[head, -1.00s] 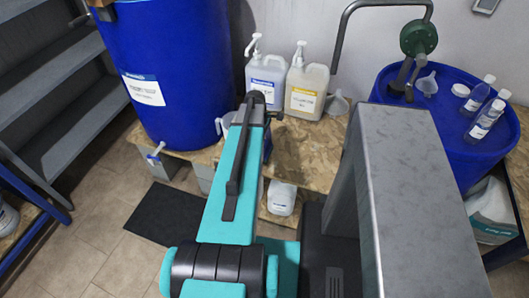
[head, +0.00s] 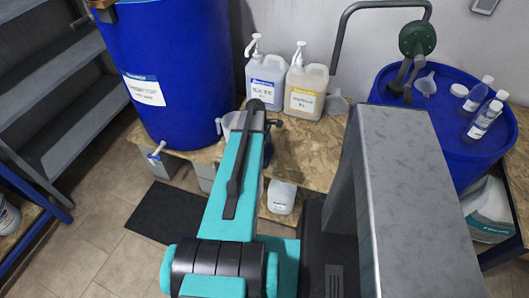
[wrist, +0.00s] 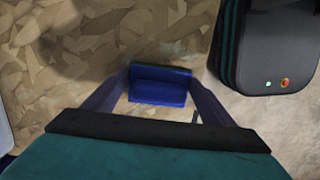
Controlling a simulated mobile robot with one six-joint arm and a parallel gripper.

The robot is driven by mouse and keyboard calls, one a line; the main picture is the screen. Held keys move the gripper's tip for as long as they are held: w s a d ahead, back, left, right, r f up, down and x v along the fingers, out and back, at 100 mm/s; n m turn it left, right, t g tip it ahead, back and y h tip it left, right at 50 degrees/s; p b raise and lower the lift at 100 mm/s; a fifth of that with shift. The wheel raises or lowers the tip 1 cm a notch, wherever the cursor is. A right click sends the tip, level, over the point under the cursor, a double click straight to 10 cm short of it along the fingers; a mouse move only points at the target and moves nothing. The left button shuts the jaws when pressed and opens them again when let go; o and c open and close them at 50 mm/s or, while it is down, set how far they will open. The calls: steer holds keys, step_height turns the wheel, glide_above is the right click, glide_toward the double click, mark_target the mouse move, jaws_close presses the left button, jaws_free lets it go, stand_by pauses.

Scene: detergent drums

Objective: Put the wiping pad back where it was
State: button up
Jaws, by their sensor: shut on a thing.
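The wiping pad (wrist: 158,91) is a small dark blue block in the middle of the wrist view. My gripper (wrist: 160,76) is shut on it, with one finger at each side. Below the pad in the picture is the dark gripper body. The pad is over or on a speckled pressed-wood board (wrist: 60,60); I cannot tell whether it touches the board.
In the head view, two pump bottles (head: 265,82) (head: 305,92) stand behind my arm, between blue drums (head: 170,65) (head: 455,115). A small white jug (head: 281,197) is lower down.

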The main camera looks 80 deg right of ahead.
steer(key=shift+f, duration=0.1)
steer(key=o, duration=1.4)
steer(key=shift+c, duration=0.2)
step_height(320, 180, up, 12)
steer(key=w+b, duration=0.1)
steer(key=b, duration=0.1)
steer(key=shift+w+d+b, duration=0.2)
steer(key=shift+w+b, duration=0.15)
steer(key=shift+b, duration=0.05)
stand_by(0.3)
